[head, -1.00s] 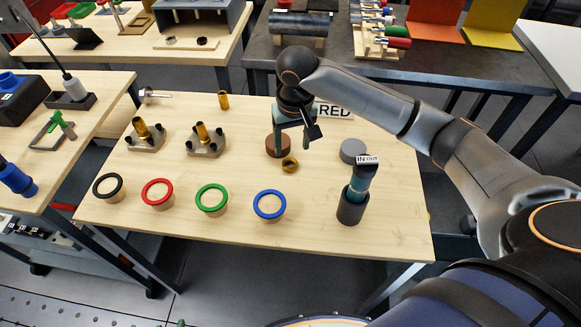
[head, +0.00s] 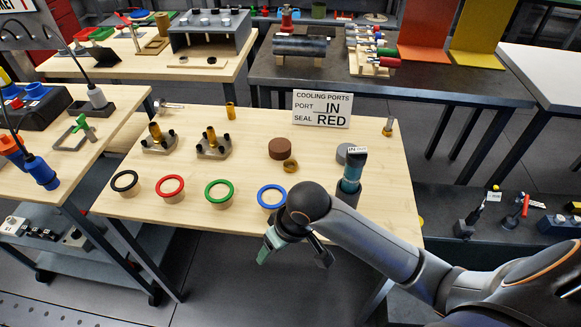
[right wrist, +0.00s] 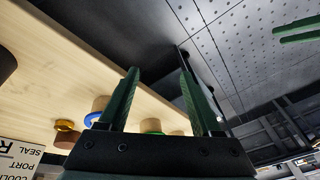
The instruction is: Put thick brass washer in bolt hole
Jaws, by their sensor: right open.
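The thick brass washer (head: 290,166) lies on the wooden table just in front of a brown disc (head: 280,148). A brass ring in the right wrist view (right wrist: 65,125) looks like the same washer. Two metal mounts, left (head: 159,144) and right (head: 213,148), each hold a brass post and dark bolts. Their bolt holes are too small to make out. My right gripper (head: 294,258) is open and empty in front of the table's near edge, away from the washer. Its spread fingers (right wrist: 159,75) hold nothing. Two green bars (right wrist: 300,31) may be my left gripper's fingers.
Black (head: 125,181), red (head: 170,185), green (head: 219,191) and blue (head: 271,194) rings stand along the front. A dark holder (head: 347,195) with a teal tool stands at right. A sign (head: 321,108) reads IN and RED.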

